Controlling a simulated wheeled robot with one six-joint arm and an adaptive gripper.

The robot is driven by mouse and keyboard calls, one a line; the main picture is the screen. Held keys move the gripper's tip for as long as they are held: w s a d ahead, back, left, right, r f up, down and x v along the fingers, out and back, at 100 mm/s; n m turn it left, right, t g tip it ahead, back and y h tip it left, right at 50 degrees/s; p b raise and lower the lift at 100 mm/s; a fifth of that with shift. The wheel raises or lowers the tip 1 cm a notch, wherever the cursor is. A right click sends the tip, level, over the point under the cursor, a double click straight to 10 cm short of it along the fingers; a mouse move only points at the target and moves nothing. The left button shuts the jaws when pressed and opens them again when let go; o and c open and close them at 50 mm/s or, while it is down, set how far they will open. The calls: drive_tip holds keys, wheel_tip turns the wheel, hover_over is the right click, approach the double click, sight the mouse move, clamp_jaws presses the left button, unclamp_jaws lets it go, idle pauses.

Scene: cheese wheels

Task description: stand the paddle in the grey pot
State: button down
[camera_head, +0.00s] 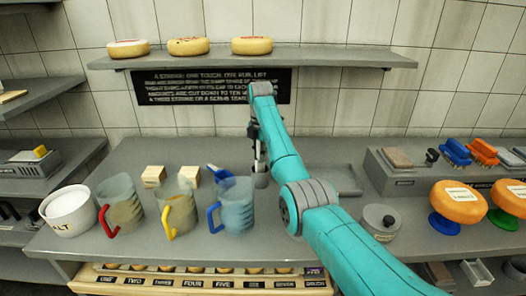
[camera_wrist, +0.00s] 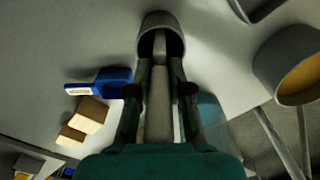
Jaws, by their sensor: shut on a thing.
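My gripper (camera_head: 260,156) points down over the counter, its fingers on both sides of the pale, narrow paddle (camera_wrist: 158,105), which also runs between the fingers in the wrist view. The small grey pot (camera_head: 261,181) stands on the counter directly below my gripper, right of the blue-handled jug. In the wrist view the grey pot (camera_wrist: 178,27) lies ahead of the fingertips, and the paddle's far end shows within its round mouth. Whether the paddle touches the pot's bottom is hidden.
Jugs with red, yellow and blue handles (camera_head: 236,207) stand left of the pot. A blue item (camera_head: 218,172) and pale blocks (camera_head: 153,176) lie behind them. A lidded grey tin (camera_head: 381,220) stands right of my arm. A shelf (camera_head: 340,57) with cheese wheels is above.

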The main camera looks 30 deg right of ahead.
drive_tip(key=shift+f, duration=0.1)
drive_tip(key=c, duration=1)
unclamp_jaws()
